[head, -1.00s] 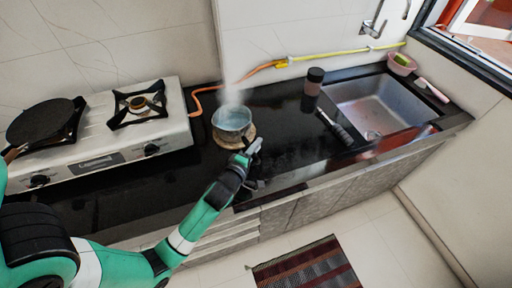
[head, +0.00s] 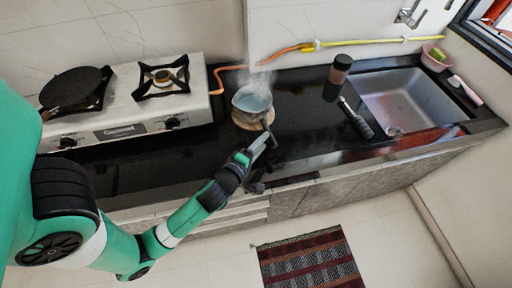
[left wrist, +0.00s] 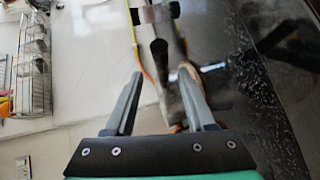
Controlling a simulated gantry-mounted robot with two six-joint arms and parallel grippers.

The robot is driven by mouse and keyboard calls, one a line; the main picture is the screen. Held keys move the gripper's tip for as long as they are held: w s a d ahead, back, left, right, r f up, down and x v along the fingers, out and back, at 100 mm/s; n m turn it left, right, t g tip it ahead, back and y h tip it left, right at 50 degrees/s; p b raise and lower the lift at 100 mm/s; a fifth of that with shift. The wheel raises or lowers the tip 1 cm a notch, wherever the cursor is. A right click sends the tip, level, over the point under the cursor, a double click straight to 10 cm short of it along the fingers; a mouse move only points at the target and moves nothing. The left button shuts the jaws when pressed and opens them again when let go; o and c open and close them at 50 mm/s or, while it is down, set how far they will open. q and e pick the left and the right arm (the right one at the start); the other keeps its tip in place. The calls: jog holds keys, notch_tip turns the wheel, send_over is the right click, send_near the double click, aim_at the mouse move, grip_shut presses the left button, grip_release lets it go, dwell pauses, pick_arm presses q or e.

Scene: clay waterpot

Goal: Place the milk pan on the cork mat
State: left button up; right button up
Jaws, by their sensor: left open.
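The milk pan (head: 252,98) is a small grey pot with steam rising from it, on the black counter to the right of the stove. It appears to rest on the round cork mat (head: 255,121), whose rim shows at its front and right. Its dark handle (head: 267,127) points toward the counter's front edge. My left gripper (head: 264,140) is open in front of the handle end and looks apart from it. In the left wrist view, the open fingers (left wrist: 160,76) have a dark bar, probably the handle, ahead between them. My right gripper is out of view.
The stove (head: 130,110) carries a black frying pan (head: 76,88) on its left burner. A yellow-orange hose (head: 335,43) runs along the wall. The counter around the mat is mostly clear.

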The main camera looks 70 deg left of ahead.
pick_arm(q)
jog(key=v, duration=0.3)
jog(key=shift+s+d, duration=0.2)
jog(key=shift+s, duration=0.15)
jog(key=w+d+r+m+t+h, duration=0.1)
jog(key=w+d+r+m+t, duration=0.4)
jog(key=r, duration=0.6)
jog(key=w+d+r+m+t+h, duration=0.1)
jog(key=w+r+m+t, duration=0.15)
jog(key=w+r, duration=0.65)
jog(key=s+d+r+m+t+h, duration=0.2)
jog(key=r+m, duration=0.4)
jog(key=r, duration=0.4)
jog(key=s+d+r+m+t+h, duration=0.1)
jog(key=d+r+m+t+h, duration=0.2)
jog(key=d+r+m, duration=0.3)
jog(key=s+d+r+m+t+h, duration=0.2)
jog(key=d+r+m+h, duration=0.2)
jog(key=r, duration=1.2)
jog(key=shift+s+d+r+m+t, duration=0.15)
jog(key=shift+s+d+m+t, duration=0.3)
jog(key=shift+m, duration=0.7)
jog(key=shift+w+r, duration=0.1)
